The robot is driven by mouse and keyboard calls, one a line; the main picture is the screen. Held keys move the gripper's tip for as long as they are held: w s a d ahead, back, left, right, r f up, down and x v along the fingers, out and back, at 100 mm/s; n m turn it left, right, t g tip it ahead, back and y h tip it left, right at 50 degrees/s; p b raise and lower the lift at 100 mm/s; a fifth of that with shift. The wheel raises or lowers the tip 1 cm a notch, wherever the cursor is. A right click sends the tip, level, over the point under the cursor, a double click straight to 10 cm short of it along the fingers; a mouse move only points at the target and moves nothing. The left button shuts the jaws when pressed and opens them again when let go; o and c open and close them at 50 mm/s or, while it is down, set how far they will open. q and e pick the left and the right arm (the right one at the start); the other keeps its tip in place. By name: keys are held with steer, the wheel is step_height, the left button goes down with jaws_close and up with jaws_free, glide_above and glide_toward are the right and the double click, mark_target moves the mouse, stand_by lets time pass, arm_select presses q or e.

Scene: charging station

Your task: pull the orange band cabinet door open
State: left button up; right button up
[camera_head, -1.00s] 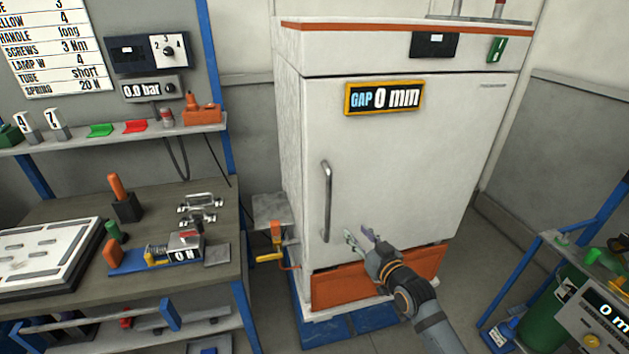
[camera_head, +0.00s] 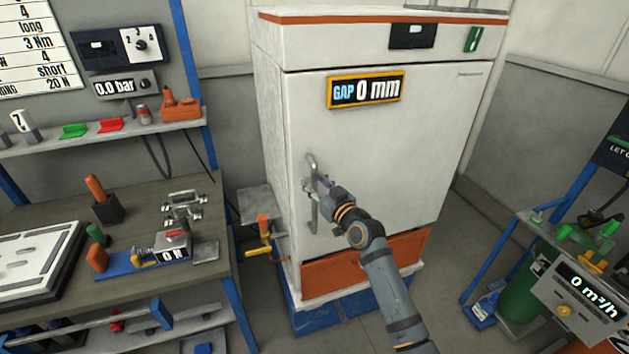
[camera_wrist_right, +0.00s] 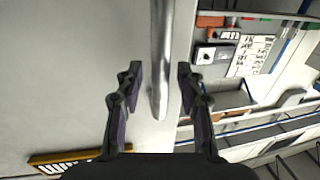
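The white cabinet has an orange band (camera_head: 400,16) along its top and a closed door (camera_head: 395,150). The sign on the door (camera_head: 365,90) reads "GAP 0 mm". The upright metal handle (camera_head: 313,170) is on the door's left side. My right gripper (camera_head: 317,186) is at the handle and hides part of it. In the right wrist view the handle (camera_wrist_right: 161,60) runs between the two fingers (camera_wrist_right: 160,85), with room on both sides. The fingers are open and do not appear to touch it. My left gripper is not in view.
A workbench (camera_head: 60,180) with a "0 N" gauge device (camera_head: 170,247) stands at left. A small grey shelf with a yellow-handled valve (camera_head: 262,245) is close to the cabinet's left side. A blue cart (camera_head: 530,225) with a green cylinder stands at right.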

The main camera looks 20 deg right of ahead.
steer(key=shift+w, duration=0.15)
jaws_close()
steer(key=shift+a+f, duration=0.1)
stand_by(0.6)
